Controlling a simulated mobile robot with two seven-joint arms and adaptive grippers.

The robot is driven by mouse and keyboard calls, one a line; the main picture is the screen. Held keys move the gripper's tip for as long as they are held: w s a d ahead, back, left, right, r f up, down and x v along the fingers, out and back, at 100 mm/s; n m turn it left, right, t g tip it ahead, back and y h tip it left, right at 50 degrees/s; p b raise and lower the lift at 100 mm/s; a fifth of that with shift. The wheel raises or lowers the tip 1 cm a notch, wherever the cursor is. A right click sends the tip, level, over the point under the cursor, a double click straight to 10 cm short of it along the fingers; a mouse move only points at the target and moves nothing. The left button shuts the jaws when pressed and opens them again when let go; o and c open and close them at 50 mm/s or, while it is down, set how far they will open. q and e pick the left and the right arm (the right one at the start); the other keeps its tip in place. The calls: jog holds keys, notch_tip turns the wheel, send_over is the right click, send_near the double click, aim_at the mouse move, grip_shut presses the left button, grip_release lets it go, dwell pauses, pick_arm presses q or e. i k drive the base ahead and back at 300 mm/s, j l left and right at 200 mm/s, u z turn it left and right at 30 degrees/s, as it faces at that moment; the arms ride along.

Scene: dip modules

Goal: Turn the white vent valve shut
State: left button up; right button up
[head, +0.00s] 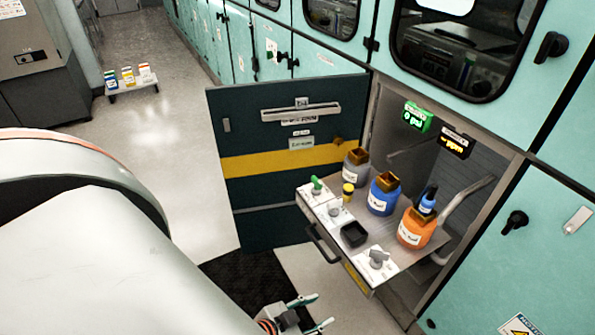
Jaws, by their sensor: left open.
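A pull-out tray (335,242) sticks out of an open cabinet bay. A pale grey-white valve handle (377,257) stands on a white plate at the tray's front right corner. A second whitish knob (334,209) and a green-handled valve (316,186) sit along the tray's left side. I cannot read which label marks the vent valve, nor tell how far any is turned. My left gripper (312,313) is open and empty at the bottom edge, below and left of the tray, apart from all valves. My right gripper is not in view.
Blue (380,197), orange (413,232) and grey (355,170) bottles stand on the tray, with a black square socket (354,235) near its front. An open dark door (290,160) is on the left.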

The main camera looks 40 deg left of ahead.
aim_at(332, 205)
jog(key=u, duration=0.95)
